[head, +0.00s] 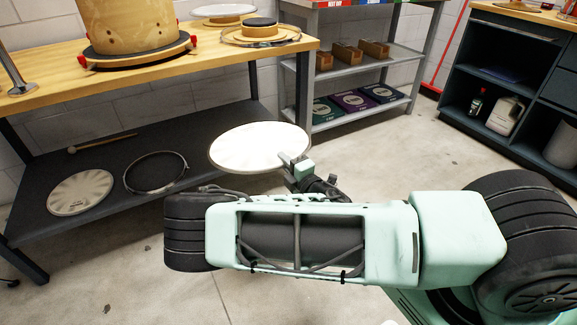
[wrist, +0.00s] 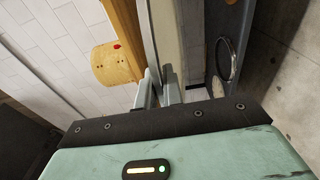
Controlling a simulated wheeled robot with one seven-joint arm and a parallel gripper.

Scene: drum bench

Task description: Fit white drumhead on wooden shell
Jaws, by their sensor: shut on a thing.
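The white drumhead (head: 258,146) is a round white disc held out flat in front of the workbench, below its top. My gripper (head: 297,165) is shut on its near right rim. In the wrist view my gripper (wrist: 158,92) pinches the drumhead edge-on (wrist: 166,38). The wooden shell (head: 132,24) stands on a black round base on the bench top at the upper left, its top cut off by the picture edge. The shell also shows in the wrist view (wrist: 116,63), apart from the drumhead.
The wooden bench top (head: 62,76) lies above the drumhead's height. The dark lower shelf (head: 112,150) holds another pale drumhead (head: 80,192), a metal hoop (head: 155,172) and a mallet (head: 100,141). More round drum parts (head: 261,32) sit at the bench's right end. The floor (head: 400,150) to the right is clear.

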